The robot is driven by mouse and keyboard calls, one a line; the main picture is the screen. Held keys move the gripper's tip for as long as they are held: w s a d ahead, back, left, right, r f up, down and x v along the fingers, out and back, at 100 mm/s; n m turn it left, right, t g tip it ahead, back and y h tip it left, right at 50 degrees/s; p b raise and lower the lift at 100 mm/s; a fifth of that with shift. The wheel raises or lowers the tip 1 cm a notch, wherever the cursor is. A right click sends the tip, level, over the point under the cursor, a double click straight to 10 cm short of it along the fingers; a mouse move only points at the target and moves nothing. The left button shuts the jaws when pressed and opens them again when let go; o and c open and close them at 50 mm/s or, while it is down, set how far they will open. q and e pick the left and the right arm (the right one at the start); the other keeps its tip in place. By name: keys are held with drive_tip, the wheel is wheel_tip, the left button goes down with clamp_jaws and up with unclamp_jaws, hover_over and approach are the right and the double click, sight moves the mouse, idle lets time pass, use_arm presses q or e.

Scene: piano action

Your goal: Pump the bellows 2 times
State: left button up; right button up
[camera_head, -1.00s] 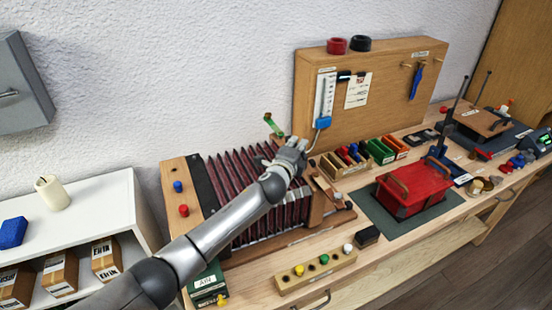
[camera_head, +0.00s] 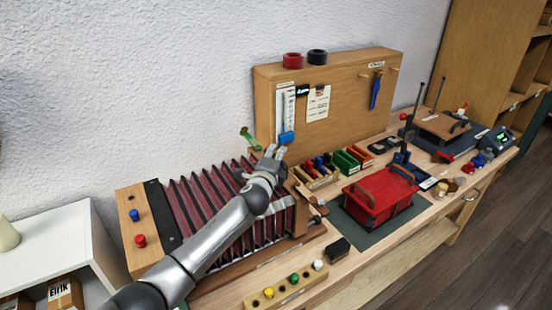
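The bellows (camera_head: 215,205) has dark red pleats between a dark board (camera_head: 163,212) on its left and a wooden end board (camera_head: 300,213) on its right. Its pleats are spread apart. My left gripper (camera_head: 276,157) is at the top of the bellows near that right end. The arm and hand cover part of the pleats. I cannot tell whether its fingers are open or shut on a part of the bellows. A small green piece (camera_head: 250,138) stands just behind the hand. My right gripper is not in view.
An upright wooden panel (camera_head: 350,110) with a blue-marked gauge (camera_head: 286,117) stands behind. A red box (camera_head: 378,200) on a dark mat and several small bins lie to the right. A peg strip (camera_head: 290,285) lies in front. A white shelf (camera_head: 50,240) stands left.

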use_arm(q)
drive_tip(key=shift+v, duration=6)
drive_tip(key=shift+a, duration=0.1)
